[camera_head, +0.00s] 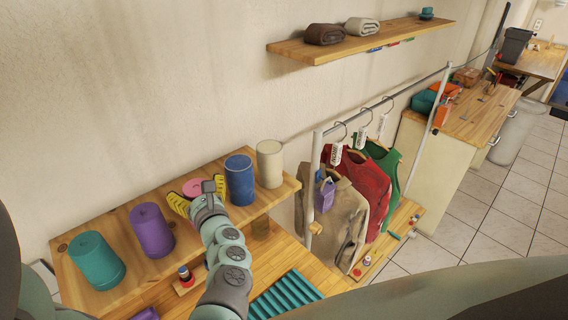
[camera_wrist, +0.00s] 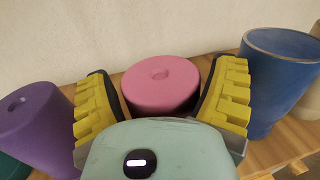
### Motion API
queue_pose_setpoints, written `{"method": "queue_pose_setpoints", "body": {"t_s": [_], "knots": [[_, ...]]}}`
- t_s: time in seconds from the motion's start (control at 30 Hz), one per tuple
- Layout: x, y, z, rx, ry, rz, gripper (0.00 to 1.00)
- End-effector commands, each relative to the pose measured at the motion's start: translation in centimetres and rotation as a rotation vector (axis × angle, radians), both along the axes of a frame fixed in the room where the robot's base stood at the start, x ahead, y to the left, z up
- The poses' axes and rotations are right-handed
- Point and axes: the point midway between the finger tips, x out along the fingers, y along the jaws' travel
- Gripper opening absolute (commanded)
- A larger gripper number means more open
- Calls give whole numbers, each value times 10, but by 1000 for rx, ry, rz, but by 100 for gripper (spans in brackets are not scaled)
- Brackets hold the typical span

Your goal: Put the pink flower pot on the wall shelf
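In the head view only a bit of the pink pot (camera_head: 192,187) shows between the fingers of my gripper (camera_head: 193,198), on the wooden ledge (camera_head: 100,290). The wall shelf (camera_head: 340,50) is higher up on the wall, to the right, holding two rolled towels and a small teal item.
A purple pot (camera_head: 152,230) and a teal pot (camera_head: 97,261) stand left of my gripper. A blue pot (camera_head: 240,180) stands close on its right, then a cream pot (camera_head: 270,163). A clothes rack (camera_head: 385,100) stands below the wall shelf, whose middle right is bare.

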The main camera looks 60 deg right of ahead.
Motion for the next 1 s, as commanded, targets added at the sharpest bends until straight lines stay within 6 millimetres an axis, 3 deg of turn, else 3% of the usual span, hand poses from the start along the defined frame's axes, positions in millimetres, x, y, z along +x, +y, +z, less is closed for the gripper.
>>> {"method": "queue_pose_setpoints", "body": {"t_s": [0.13, 0.53, 0.7, 0.93, 1.0], "knots": [[0, 0, 0, 0, 1, 1, 100], [0, 0, 6, 0, 1, -2, 100], [-11, 2, -5, -4, 9, -7, 100], [-20, 13, -3, -3, 1, 8, 100], [-31, 14, -2, -2, 3, 0, 100]]}}
